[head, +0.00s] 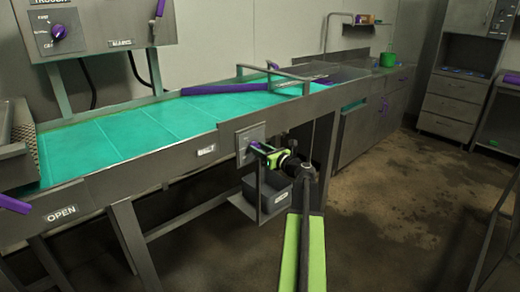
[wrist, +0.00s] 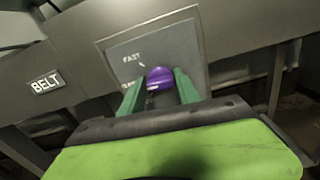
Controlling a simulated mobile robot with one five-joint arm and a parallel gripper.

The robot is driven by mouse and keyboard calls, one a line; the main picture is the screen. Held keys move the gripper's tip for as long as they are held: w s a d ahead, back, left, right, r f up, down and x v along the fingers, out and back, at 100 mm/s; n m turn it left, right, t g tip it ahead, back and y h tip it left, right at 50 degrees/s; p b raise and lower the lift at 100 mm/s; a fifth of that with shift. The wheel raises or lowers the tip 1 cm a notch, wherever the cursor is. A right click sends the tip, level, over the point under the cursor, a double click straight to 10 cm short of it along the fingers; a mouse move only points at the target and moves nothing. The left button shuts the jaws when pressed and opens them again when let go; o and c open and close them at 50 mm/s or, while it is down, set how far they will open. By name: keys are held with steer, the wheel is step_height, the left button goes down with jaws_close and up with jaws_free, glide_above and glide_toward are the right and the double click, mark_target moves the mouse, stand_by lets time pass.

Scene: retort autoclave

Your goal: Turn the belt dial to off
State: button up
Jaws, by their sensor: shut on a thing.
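The belt dial is a purple knob (wrist: 159,78) on a grey plate (wrist: 180,45) in the wrist view. White words stand on the plate; "FAST" is readable at the upper left, and a lower word is partly hidden by my gripper. My gripper (wrist: 160,88) has its two green fingers on either side of the knob, shut on it. In the head view my gripper (head: 262,149) reaches the dial plate (head: 250,136) on the side of the conveyor, and the knob itself is hidden there. The "BELT" label (head: 206,150) is left of the plate.
The green conveyor belt (head: 130,135) runs above the dial. A dark bin (head: 266,190) sits on a shelf below my gripper. A "TROUGH" panel with another purple dial (head: 59,32) hangs at the upper left.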

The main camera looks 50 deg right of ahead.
steer(key=shift+c, duration=1.1)
steer(key=shift+d, duration=0.35)
jaws_close()
steer(key=shift+a, duration=0.25)
steer(key=shift+a+f+n, duration=0.1)
steer(key=shift+a+n, duration=0.05)
steer(key=shift+n, duration=2.3)
steer(key=shift+a+n, duration=0.15)
steer(key=shift+n, duration=2.3)
